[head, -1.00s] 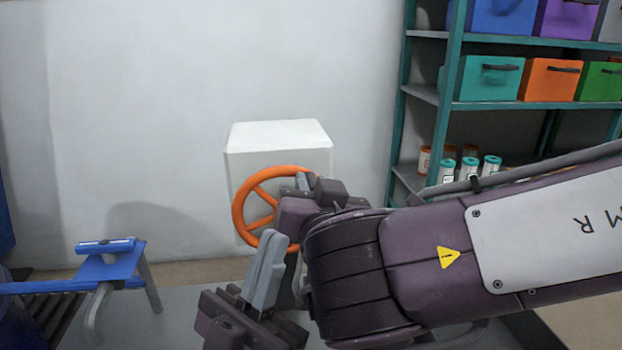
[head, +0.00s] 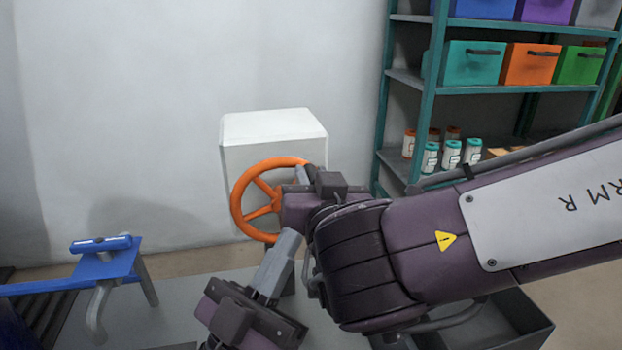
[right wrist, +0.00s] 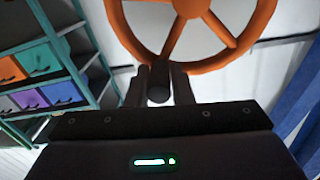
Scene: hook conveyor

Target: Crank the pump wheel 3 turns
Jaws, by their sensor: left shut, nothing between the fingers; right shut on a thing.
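The orange pump wheel (head: 262,208) stands on the front of a white box (head: 275,130) in the head view. My right arm comes in from the right, and its gripper (head: 302,182) is at the wheel's right side, largely hidden by its own wrist. In the right wrist view the wheel (right wrist: 217,62) fills the top, and my right gripper (right wrist: 160,85) is shut on a dark round handle (right wrist: 159,80) by the rim. My left gripper (head: 284,245) is shut and empty, below the wheel and apart from it.
A blue stand (head: 108,262) is at the left beside a dark roller track. A teal shelf (head: 430,100) with coloured bins and several small jars stands at the right. A grey surface (head: 180,300) lies below the wheel, with a dark open bin (head: 520,325) at lower right.

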